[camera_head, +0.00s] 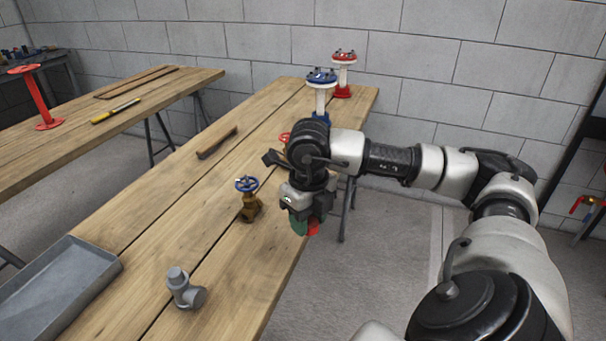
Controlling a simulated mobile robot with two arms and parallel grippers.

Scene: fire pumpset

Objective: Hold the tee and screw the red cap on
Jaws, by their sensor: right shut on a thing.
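The grey tee (184,291) rests on the wooden table near its front, apart from any gripper. My right gripper (305,224) points down over the table's right edge and is shut on the red cap (313,228). Only a small red part of the cap shows below the fingers, beside a green patch whose nature I cannot tell. The rest of the cap is hidden by the gripper. My left gripper is not in view.
A brass valve with a blue handwheel (248,199) stands left of my right gripper. A grey tray (60,287) lies at the lower left. Blue-topped (321,92) and red-topped (343,75) flanged pieces stand at the far end. Bare wood surrounds the tee.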

